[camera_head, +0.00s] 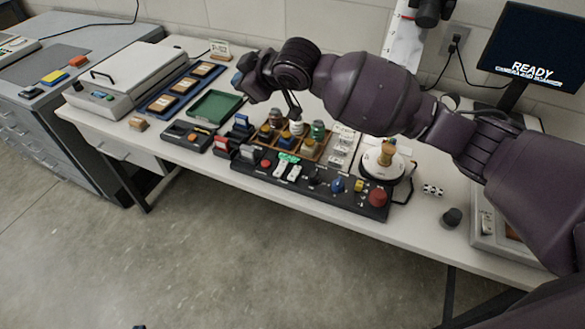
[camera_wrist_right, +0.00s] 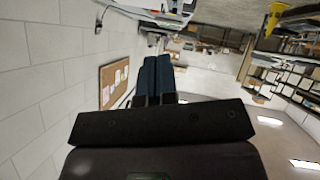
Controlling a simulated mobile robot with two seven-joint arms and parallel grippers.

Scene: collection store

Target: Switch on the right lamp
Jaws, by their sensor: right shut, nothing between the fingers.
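A black control panel (camera_head: 310,185) lies along the front of the white table. On its left part are two white rocker-like switches, a left one (camera_head: 281,167) and a right one (camera_head: 294,173), with a bright green strip (camera_head: 288,157) just behind them. Which control belongs to the right lamp, I cannot tell. My right gripper (camera_head: 240,74) is shut and empty, raised above the table behind and left of the panel, apart from the switches. Its dark blue fingers (camera_wrist_right: 158,78) lie together in the right wrist view.
The panel also carries a blue knob (camera_head: 337,185) and a red button (camera_head: 377,198). Behind it stand a wooden tray of jars (camera_head: 318,130) and a round white device (camera_head: 383,162). A green tray (camera_head: 215,106) lies left. A monitor (camera_head: 535,45) stands back right.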

